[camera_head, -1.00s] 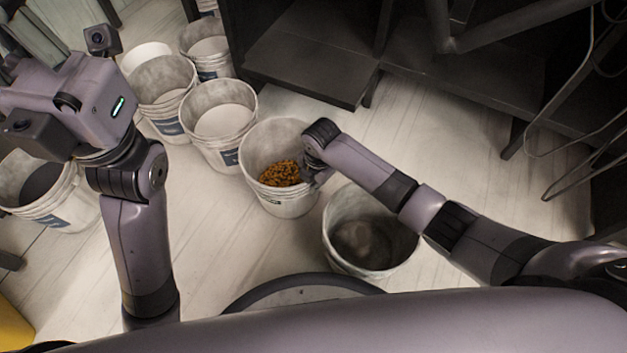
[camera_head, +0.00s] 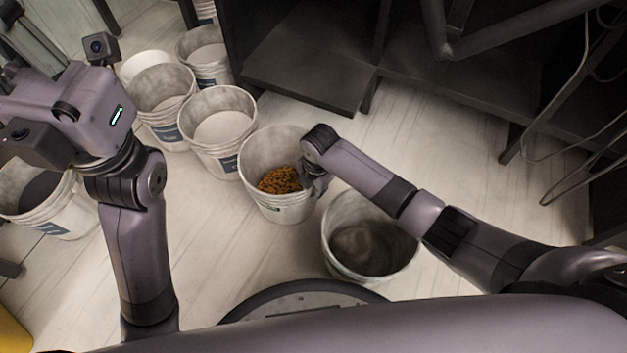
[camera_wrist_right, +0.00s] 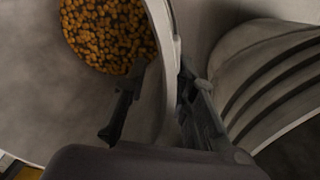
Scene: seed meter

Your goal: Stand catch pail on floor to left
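The pail with orange-brown grains (camera_head: 273,204), which I take for the catch pail, stands on the floor near the middle of the head view. My right gripper (camera_head: 314,182) is at its right rim. In the right wrist view the pail's wall (camera_wrist_right: 164,30) passes between the fingers (camera_wrist_right: 163,68). One finger is inside the pail and the other outside. A gap shows between the inner finger and the wall, so the gripper looks open around the rim. My left arm stands at the left of the head view; its fingers cannot be made out.
A dark, nearly empty-looking pail (camera_head: 345,265) stands close to the right. A pale pail (camera_head: 215,162) stands just left, with several more behind it. Another pail (camera_head: 62,222) is behind my left arm. A dark platform (camera_head: 310,70) lies behind. Floor at front left is clear.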

